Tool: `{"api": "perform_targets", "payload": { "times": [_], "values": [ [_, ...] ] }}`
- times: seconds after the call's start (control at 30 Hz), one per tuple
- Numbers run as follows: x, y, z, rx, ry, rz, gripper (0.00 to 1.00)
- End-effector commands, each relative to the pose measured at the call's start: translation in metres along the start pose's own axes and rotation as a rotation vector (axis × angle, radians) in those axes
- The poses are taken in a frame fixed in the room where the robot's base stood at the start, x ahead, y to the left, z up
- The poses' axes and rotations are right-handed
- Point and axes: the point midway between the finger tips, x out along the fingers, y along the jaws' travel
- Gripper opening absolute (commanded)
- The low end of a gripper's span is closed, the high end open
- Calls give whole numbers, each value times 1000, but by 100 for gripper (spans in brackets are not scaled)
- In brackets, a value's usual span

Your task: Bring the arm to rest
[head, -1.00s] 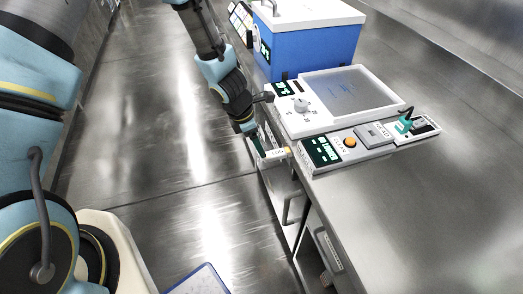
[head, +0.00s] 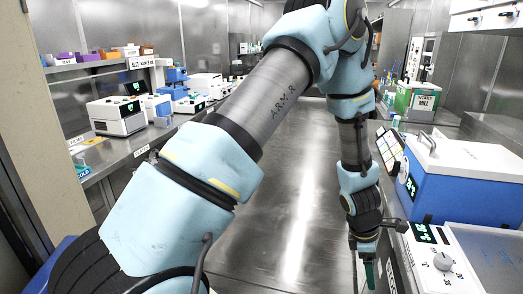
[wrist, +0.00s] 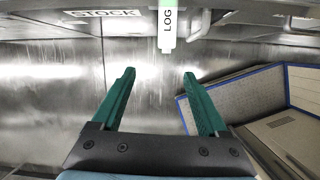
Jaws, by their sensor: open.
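My arm crosses the head view from lower left to upper middle and then hangs down toward the right-hand bench. My gripper (head: 368,272) points downward beside that bench's edge, low in the head view. In the wrist view my gripper (wrist: 160,75) has its two green fingers spread wide apart, with nothing between them. Beyond the fingertips, a white tag marked LOG (wrist: 167,25) hangs at the top of the picture, apart from the fingers.
A blue box with a white lid (head: 465,175) and a white device with a knob (head: 443,262) stand on the right bench. The left bench (head: 130,160) carries several instruments. The aisle floor (head: 290,190) between is clear. A blue-edged panel (wrist: 235,100) lies right of my fingers.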

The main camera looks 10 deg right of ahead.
Motion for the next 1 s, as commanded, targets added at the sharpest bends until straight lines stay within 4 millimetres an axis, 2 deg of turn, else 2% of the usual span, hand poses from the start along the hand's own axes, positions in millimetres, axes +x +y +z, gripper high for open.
{"api": "perform_targets", "payload": {
  "times": [0.03, 0.13, 0.27, 0.3, 0.37, 0.4, 0.5, 0.6, 0.7, 0.83, 1.0],
  "values": [
    [-20, 12, -14, 49, 3, 21, 77],
    [-68, 28, -53, 216, 22, 54, 77],
    [-138, 32, -118, 476, 81, 81, 77],
    [-159, 29, -139, 554, 105, 81, 77],
    [-189, 20, -170, 669, 145, 75, 77],
    [-208, 12, -190, 744, 174, 67, 77],
    [-249, -16, -236, 915, 242, 27, 77],
    [-280, -47, -271, 1053, 298, -26, 77],
    [-299, -72, -293, 1151, 334, -77, 77],
    [-311, -91, -308, 1218, 355, -118, 77],
    [-314, -95, -310, 1237, 359, -129, 77]
  ]
}}
